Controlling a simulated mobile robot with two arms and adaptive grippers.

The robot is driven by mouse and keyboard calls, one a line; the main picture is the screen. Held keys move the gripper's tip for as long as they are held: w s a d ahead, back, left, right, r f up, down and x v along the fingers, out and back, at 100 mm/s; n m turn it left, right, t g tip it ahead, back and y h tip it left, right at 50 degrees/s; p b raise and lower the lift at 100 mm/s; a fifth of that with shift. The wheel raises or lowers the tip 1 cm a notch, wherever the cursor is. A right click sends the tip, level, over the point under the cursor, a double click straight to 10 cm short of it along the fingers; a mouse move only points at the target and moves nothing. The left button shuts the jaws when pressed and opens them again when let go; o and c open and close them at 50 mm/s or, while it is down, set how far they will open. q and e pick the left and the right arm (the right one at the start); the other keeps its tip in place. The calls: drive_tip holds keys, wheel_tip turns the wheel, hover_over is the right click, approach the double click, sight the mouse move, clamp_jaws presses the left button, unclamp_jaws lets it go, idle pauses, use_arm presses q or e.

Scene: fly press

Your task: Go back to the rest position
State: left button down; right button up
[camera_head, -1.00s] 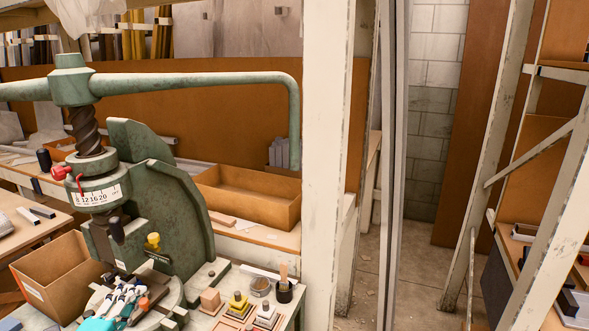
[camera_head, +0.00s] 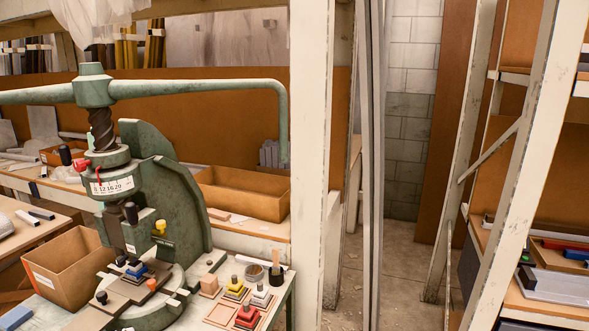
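Neither of my grippers shows in the head view. The green fly press (camera_head: 170,200) stands at the left with its long curved handle bar (camera_head: 200,82) across the top. On its round base, under the ram, sits a dark plate (camera_head: 125,287) with a small blue piece (camera_head: 136,269) and an orange knob (camera_head: 152,284). On the bench to the right are a yellow piece (camera_head: 235,290), a white piece (camera_head: 261,296) and a red piece (camera_head: 247,316) on small wooden holders.
An open cardboard box (camera_head: 65,268) stands left of the press. A wooden tray (camera_head: 245,195) lies on the bench behind. A pale post (camera_head: 310,150) rises right of the press. Shelving (camera_head: 530,180) stands at the right, with bare floor (camera_head: 390,265) between.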

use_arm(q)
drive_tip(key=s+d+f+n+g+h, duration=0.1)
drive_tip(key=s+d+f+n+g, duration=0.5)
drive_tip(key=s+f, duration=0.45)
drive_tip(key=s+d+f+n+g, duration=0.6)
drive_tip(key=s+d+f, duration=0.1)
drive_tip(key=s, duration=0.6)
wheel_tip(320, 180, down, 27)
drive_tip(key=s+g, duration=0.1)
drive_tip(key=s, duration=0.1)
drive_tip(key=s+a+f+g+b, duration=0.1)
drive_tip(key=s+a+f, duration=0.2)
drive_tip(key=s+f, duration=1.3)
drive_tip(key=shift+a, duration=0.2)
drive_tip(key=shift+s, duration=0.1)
